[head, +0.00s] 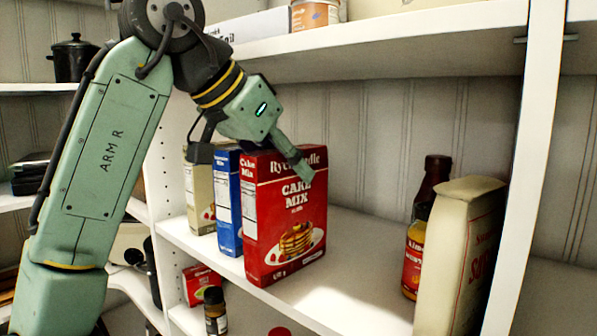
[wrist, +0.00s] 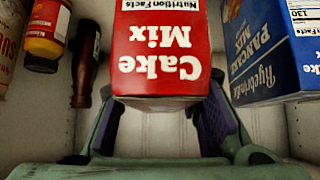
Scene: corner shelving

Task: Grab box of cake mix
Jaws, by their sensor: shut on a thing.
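The red box of cake mix (head: 285,225) stands upright on the middle shelf in the head view. In the wrist view its red side (wrist: 160,45) with the words "Cake Mix" is between the fingers. The gripper is shut on the box. The far finger is hidden behind the box in the head view. I cannot tell whether the box is lifted off the shelf.
A blue pancake mix box (head: 228,205) stands close on the left, with a beige box (head: 198,190) beyond it. On the right are a sauce bottle (head: 413,260) and a tall cream bag (head: 460,255). An upper shelf (head: 400,45) hangs overhead. Bare shelf lies between box and bottle.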

